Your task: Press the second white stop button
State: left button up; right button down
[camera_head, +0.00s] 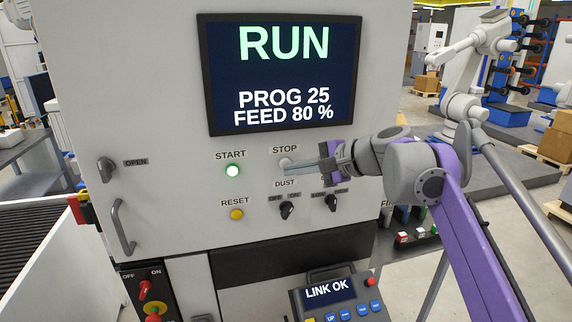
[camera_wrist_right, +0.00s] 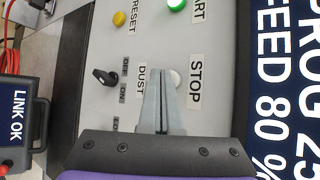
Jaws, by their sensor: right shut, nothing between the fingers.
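The white stop button (camera_head: 284,162) sits under the STOP label on the grey machine panel (camera_head: 170,60). It is partly covered by my right gripper (camera_head: 291,168), which reaches in from the right with its tips at the button's lower edge. In the right wrist view the white button (camera_wrist_right: 176,78) shows just beside the closed fingertips (camera_wrist_right: 158,72). I cannot tell whether they touch it. The right gripper is shut and empty. Only one white stop button is visible. My left gripper is not in view.
A lit green START button (camera_head: 232,171) and a yellow RESET button (camera_head: 236,214) are to the left. Black DUST (camera_head: 287,210) and neighbouring (camera_head: 331,203) knobs sit below. The screen (camera_head: 283,72) above reads RUN. A pendant (camera_head: 338,297) reads LINK OK.

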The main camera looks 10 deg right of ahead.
jog(key=shift+w, duration=0.4)
dwell(0.7)
jog(key=shift+s, duration=0.9)
jog(key=s, duration=0.5)
jog(key=shift+d, duration=0.1)
dwell(0.5)
